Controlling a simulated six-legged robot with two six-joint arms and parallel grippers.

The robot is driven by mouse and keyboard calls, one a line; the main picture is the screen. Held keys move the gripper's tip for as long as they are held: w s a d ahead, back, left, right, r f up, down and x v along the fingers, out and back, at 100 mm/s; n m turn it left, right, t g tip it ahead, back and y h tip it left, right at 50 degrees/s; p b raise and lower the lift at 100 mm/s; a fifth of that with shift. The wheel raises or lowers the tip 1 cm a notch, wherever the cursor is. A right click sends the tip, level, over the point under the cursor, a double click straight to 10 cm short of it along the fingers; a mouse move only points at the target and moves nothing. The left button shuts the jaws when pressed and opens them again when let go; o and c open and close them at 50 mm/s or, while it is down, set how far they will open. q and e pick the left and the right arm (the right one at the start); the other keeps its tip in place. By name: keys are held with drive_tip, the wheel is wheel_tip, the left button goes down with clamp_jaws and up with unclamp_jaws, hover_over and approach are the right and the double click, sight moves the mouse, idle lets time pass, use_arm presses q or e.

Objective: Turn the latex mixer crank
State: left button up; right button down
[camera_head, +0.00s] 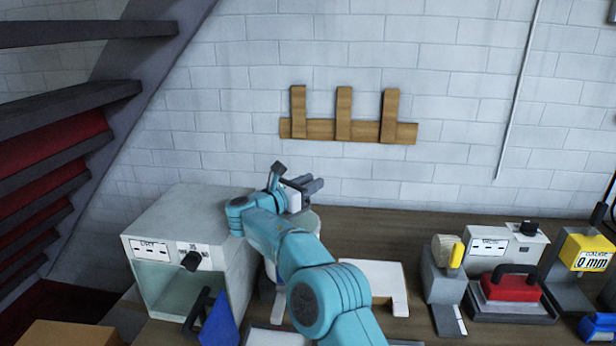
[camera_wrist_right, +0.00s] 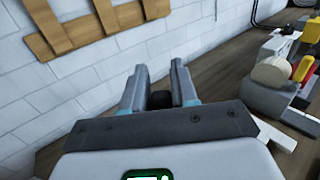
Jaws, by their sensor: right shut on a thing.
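My teal right arm reaches over the bench to the latex mixer (camera_head: 307,222), a pale rounded body mostly hidden behind the arm. My right gripper (camera_head: 314,185) is at the mixer's upper part, near the wall. In the right wrist view, the two grey fingers (camera_wrist_right: 160,88) stand on either side of a small dark round knob (camera_wrist_right: 160,100), which appears to be the crank's grip. The gripper is shut on it. The rest of the crank is hidden by the gripper and arm. My left gripper is not in view.
A grey box with a glass front (camera_head: 190,240) stands close left of the arm. A white board (camera_head: 372,280) lies to its right. Farther right are a red-bodied tool (camera_head: 510,288) and a yellow gauge (camera_head: 585,255). A wooden rack (camera_head: 348,131) hangs on the wall.

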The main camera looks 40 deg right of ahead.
drive_tip(key=shift+f, duration=0.15)
drive_tip(key=c, duration=1)
unclamp_jaws()
drive_tip(key=shift+d, duration=0.1)
drive_tip(key=shift+o, duration=0.2)
